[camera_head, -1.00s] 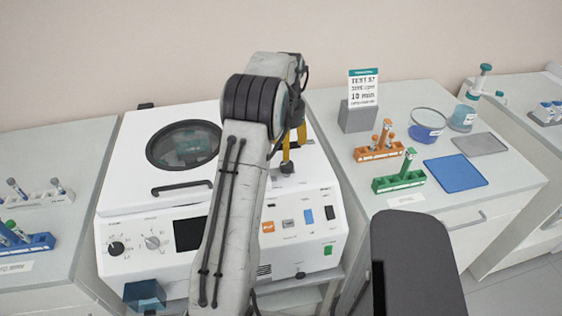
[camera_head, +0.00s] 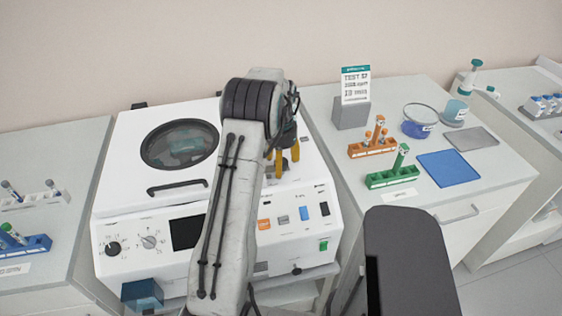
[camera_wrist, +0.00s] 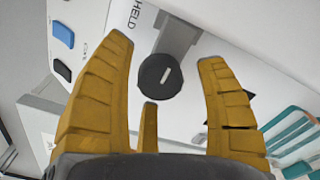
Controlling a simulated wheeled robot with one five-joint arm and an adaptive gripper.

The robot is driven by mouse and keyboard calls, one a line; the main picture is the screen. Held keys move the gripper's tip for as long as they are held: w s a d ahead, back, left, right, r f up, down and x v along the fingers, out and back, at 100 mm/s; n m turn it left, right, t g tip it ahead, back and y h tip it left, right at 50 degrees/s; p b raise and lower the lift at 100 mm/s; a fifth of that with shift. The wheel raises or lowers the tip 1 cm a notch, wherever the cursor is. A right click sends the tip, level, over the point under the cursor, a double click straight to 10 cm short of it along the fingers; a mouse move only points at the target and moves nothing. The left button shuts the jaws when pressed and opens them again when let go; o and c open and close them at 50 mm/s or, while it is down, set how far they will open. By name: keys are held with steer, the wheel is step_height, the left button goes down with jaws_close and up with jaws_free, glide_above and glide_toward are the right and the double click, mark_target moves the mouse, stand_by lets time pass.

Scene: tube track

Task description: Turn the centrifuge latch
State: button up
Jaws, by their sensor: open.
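The white centrifuge (camera_head: 125,212) stands in the middle of the head view, with its round-windowed lid (camera_head: 180,146) down. Its latch is a round black knob (camera_wrist: 160,76) with a pale mark, beside a grey bar in the wrist view. My gripper (camera_wrist: 168,50) is open, its yellow fingers on either side of the knob in the picture. I cannot tell how far above the knob the fingertips are. In the head view my gripper (camera_head: 283,163) hangs over the right part of the centrifuge top, and my arm hides much of that area.
The front panel has a dark screen (camera_head: 187,232), dials and coloured switches. On the right bench stand an orange rack (camera_head: 373,150), a green rack (camera_head: 392,178), a blue mat (camera_head: 451,168) and a sign (camera_head: 355,86). A blue rack (camera_head: 25,246) is on the left bench.

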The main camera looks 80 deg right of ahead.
steer(key=shift+f, duration=0.1)
steer(key=c, duration=1.2)
steer(key=shift+n, duration=0.4)
steer(key=n+b, duration=0.1)
steer(key=n, duration=0.3)
steer(key=shift+a+f, duration=0.1)
steer(key=n, duration=0.4)
steer(key=shift+b, duration=0.3)
steer(key=n, duration=0.4)
steer(key=shift+n, duration=0.4)
steer(key=shift+s+a+n, duration=0.1)
steer(key=shift+n, duration=1.9)
steer(key=shift+f+n, duration=0.1)
steer(key=shift+n, duration=0.2)
